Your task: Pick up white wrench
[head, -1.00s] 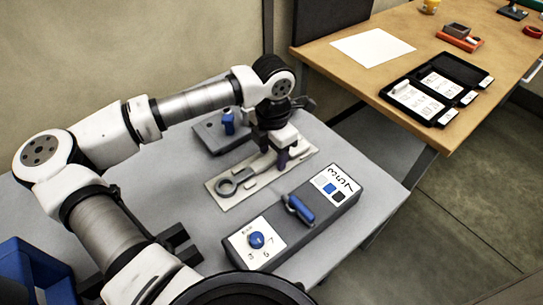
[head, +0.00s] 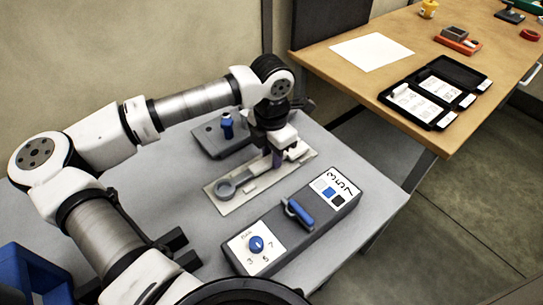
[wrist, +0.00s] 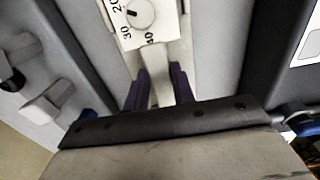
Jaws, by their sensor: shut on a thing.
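My gripper (head: 277,158) is over the pale board (head: 236,200) in the head view. In the wrist view its two dark purple fingers (wrist: 160,92) are shut on the narrow shaft of the white wrench (wrist: 155,65). A wider white part with a round dial and numbers joins the shaft at the top of the wrist view. In the head view a white end of the wrench (head: 298,150) shows right of the fingers; the gripper hides part of it. A grey round shape with a stem (head: 225,189) shows on the board's left part. Clearance from the board is hard to judge.
A dark box with a blue knob (head: 257,244) and blue handle (head: 299,213) stands in front of the board. A grey block with a blue peg (head: 227,126) is behind it. A wooden table (head: 440,40) with paper and black trays (head: 430,95) is at the right.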

